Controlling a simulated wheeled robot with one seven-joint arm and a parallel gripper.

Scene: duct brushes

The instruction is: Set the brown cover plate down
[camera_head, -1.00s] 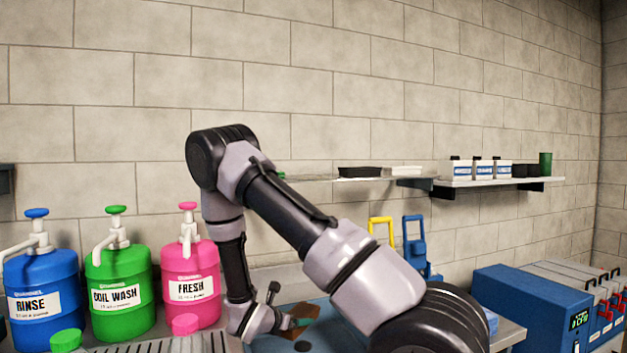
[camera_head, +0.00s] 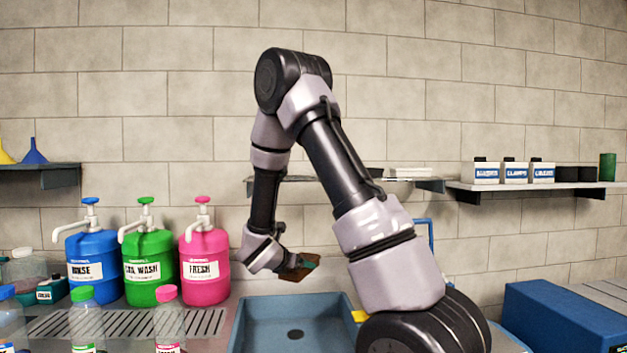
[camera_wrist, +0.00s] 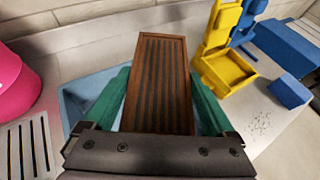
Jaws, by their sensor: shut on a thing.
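The brown cover plate (camera_wrist: 157,80) is a slotted rectangular panel with dark grooves. In the wrist view it lies between the two green fingers of my gripper (camera_wrist: 158,105), which is shut on it. In the head view only part of the plate (camera_head: 308,275) shows beside my gripper (camera_head: 302,264). My gripper holds it up near the back of the blue sink tray (camera_head: 250,318). Part of the tray is hidden behind my arm.
Blue, green and pink (camera_head: 204,266) pump jugs stand left of my gripper. A drain grate (camera_head: 130,322) and capped bottles (camera_head: 168,318) are in front of them. A yellow holder (camera_wrist: 226,65) and a blue block (camera_wrist: 289,93) stand right of the plate.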

